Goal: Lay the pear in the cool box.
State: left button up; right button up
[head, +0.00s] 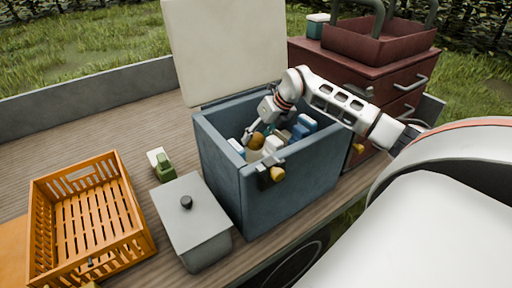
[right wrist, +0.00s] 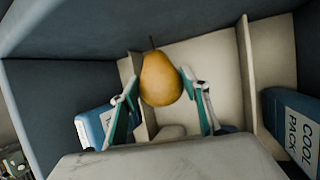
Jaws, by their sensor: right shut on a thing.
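The cool box (head: 290,187) is a blue-grey chest with its pale lid (head: 230,50) standing open behind it. My right gripper (head: 256,140) reaches down inside it. The pear (right wrist: 161,78) is yellow-brown with a dark stem, and sits between the two fingers of my right gripper (right wrist: 160,88) in the right wrist view. The gripper is shut on it, above a pale compartment between upright dividers. Whether the pear touches the bottom I cannot tell. My left gripper is not in view.
Blue and white cool packs (right wrist: 296,128) stand at the sides inside the box, beyond the dividers (right wrist: 247,75). An orange slatted crate (head: 137,222) and a grey lidded bin (head: 192,222) stand on the wooden deck at left. A dark red drawer cabinet (head: 375,68) stands behind at right.

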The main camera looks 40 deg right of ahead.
notch_tip(320, 180, down, 4)
jog(key=shift+f, duration=0.15)
dwell(0.3)
jog(key=o, duration=1.2)
jog(key=shift+f, duration=0.1)
jog(key=shift+o, duration=0.2)
jog(key=v, duration=1.2)
